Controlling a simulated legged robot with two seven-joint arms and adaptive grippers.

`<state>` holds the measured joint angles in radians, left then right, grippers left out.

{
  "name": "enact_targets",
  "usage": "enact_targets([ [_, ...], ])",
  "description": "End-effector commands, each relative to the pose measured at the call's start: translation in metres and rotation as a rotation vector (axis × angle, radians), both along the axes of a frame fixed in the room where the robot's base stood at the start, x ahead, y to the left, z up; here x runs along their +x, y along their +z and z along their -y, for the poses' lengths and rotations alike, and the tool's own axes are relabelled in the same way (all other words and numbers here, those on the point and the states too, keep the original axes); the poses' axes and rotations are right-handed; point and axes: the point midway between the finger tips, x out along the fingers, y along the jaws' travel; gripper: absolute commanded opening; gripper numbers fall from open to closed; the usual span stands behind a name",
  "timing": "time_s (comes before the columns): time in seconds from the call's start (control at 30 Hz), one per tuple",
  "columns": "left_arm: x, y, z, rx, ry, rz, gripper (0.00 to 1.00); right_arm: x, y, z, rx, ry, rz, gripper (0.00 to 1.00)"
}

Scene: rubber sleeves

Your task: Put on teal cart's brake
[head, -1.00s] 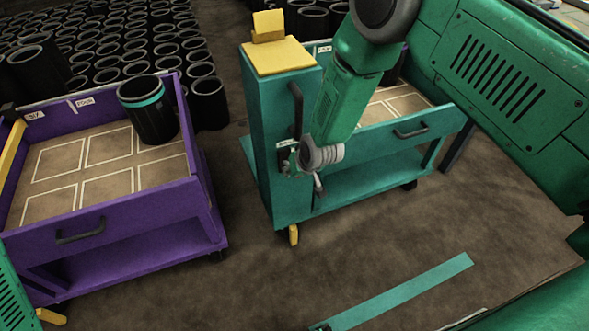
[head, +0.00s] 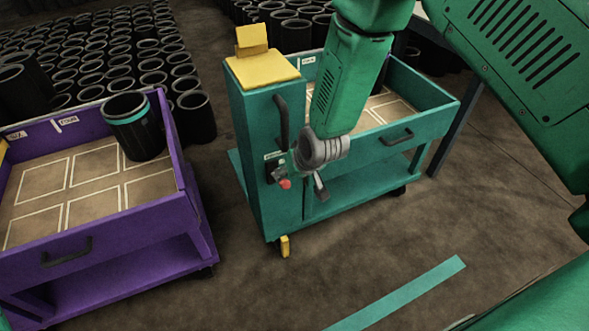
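The teal cart (head: 345,196) stands right of centre, with a tall cabinet at its left end topped by a yellow plate (head: 262,70). The cabinet's front carries a dark vertical handle (head: 282,122), and below it a small dark panel (head: 273,169) with a red knob (head: 285,184). A yellow foot piece (head: 285,246) sits at the cart's lower front corner. My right gripper (head: 318,187) hangs just right of the panel and knob, pointing down. One grey finger shows; its opening is unclear, and I see nothing held. My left gripper is out of view.
A purple cart (head: 110,249) holding a black sleeve with a teal band (head: 134,126) stands at left. Many black sleeves (head: 90,70) fill the floor behind. A teal floor strip (head: 400,296) lies in front; the brown floor around it is clear.

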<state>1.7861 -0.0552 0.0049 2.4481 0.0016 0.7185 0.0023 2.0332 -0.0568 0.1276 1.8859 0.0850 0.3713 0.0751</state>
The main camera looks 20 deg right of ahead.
Motion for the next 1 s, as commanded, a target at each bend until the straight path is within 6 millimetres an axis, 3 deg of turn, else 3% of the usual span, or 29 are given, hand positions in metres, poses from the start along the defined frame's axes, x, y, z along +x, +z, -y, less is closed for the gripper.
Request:
enact_targets([
  [0.1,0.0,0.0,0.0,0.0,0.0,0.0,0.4,-0.008,0.017,0.002,0.0,0.0,0.001,0.46],
  [0.27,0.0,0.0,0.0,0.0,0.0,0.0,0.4,-0.015,0.028,0.003,0.0,0.0,0.001,0.46],
  [0.83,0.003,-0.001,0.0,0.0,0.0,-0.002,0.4,-0.019,0.027,0.004,-0.002,0.0,-0.004,0.46],
  [0.93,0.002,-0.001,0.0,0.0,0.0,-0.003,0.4,-0.038,0.013,0.009,-0.014,0.006,-0.036,0.46],
  [1.0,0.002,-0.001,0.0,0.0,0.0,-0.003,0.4,-0.066,-0.006,0.017,-0.031,0.015,-0.08,0.46],
])
